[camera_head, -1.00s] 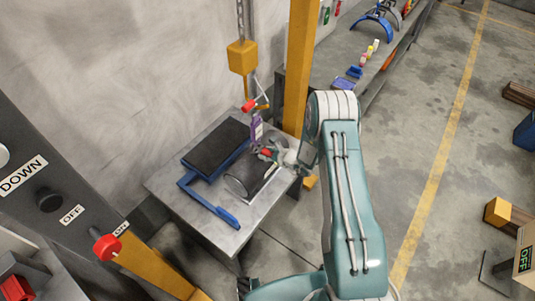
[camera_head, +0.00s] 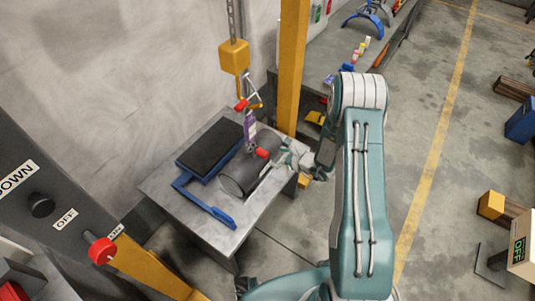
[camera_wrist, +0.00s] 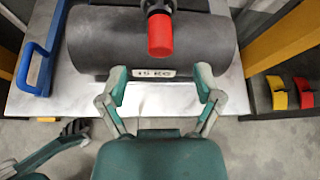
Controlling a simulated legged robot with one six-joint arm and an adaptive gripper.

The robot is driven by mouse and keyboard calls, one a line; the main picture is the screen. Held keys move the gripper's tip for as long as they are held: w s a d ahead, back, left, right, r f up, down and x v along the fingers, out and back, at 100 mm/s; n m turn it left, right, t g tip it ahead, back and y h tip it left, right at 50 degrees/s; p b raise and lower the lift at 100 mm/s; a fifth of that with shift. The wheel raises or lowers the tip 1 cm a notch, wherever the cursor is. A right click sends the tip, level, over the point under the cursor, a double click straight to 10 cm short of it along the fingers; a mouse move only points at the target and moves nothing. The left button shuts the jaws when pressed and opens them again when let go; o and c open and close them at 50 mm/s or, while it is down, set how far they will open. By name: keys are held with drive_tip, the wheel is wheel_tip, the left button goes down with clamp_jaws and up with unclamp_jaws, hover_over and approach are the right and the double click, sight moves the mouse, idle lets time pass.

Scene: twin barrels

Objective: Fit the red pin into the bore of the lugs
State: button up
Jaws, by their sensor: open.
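The red pin (camera_wrist: 160,35) shows as a red cylindrical end at the dark lugs (camera_wrist: 156,7) on top of a dark grey barrel marked 15 KG (camera_wrist: 95,40). Its red end points toward me; how deep it sits in the bore is hidden. In the head view, the red pin (camera_head: 262,153) is above the barrel (camera_head: 236,181) on the metal table. My gripper (camera_wrist: 161,88) is open and empty, its fingers apart on the near side of the barrel. In the head view, my gripper (camera_head: 290,154) is just right of the pin, clear of it.
A chain hoist with a yellow block (camera_head: 234,57) and a hook with red parts hangs behind the barrel. A blue-framed black platform (camera_head: 210,149) is to the left. A yellow post (camera_head: 291,75) rises behind my gripper.

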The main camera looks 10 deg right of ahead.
drive_tip(key=v, duration=0.2)
drive_tip(key=shift+s+d+r, duration=0.2)
drive_tip(key=shift+s+d, duration=0.05)
drive_tip(key=shift+f, duration=0.2)
drive_tip(key=c, duration=1.1)
drive_tip(key=shift+w+f+n+y, duration=0.2)
drive_tip(key=shift+f+n+y, duration=0.1)
drive_tip(key=shift+n, duration=0.1)
clamp_jaws()
drive_tip(key=n+t+y, duration=0.3)
drive_tip(key=n+y, duration=0.1)
drive_tip(key=n, duration=0.1)
approach(267, 156)
drive_tip(key=w, duration=0.1)
drive_tip(key=shift+f+x, duration=0.2)
drive_tip(key=shift+x, duration=3.3)
drive_tip(key=shift+s+a, duration=0.15)
